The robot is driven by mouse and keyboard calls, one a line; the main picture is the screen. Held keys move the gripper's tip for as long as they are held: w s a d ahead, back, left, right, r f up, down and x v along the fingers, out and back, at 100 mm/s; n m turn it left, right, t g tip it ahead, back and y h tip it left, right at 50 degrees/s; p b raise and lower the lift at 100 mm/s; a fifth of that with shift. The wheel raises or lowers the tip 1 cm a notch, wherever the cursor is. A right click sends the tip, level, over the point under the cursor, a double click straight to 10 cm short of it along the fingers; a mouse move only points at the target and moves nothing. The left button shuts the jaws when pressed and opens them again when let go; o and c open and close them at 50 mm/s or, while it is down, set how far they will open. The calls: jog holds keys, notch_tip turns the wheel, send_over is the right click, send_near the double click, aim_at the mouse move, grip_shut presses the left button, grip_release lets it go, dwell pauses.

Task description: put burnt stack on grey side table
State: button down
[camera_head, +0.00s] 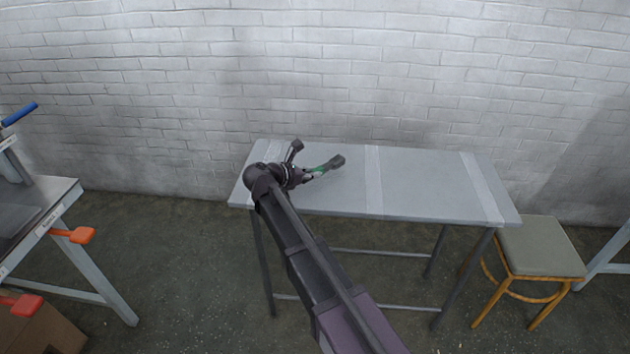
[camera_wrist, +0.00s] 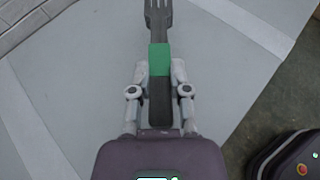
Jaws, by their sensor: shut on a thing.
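The burnt stack (camera_wrist: 158,28) is dark grey-brown with a slotted, fork-like end and a green band around its middle. In the wrist view it lies lengthwise between the fingers of my gripper (camera_wrist: 159,80), which is shut on it. In the head view the stack's green band and dark end (camera_head: 337,160) show at my gripper (camera_head: 311,173), over the left part of the grey side table (camera_head: 420,190). The table top fills most of the wrist view (camera_wrist: 70,80). I cannot tell whether the stack touches the table.
The table top is otherwise bare, with lighter strips across it. A stool with a grey seat (camera_head: 541,247) and yellow legs stands at its right. A workbench (camera_head: 62,196) with orange-handled parts (camera_head: 82,235) is at the left. A white brick wall (camera_head: 400,80) is behind.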

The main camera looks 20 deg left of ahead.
aim_at(314, 186)
jog(key=shift+w, duration=0.2)
jog(key=shift+w, duration=0.3)
jog(key=shift+w+d+f+b, duration=0.1)
jog(key=shift+w+f+b, duration=0.15)
jog(key=shift+f+b, duration=1.55)
jog(key=shift+f, duration=0.05)
jog(key=shift+f, duration=0.15)
jog(key=c, duration=0.6)
grip_release()
jog(key=shift+r, duration=0.25)
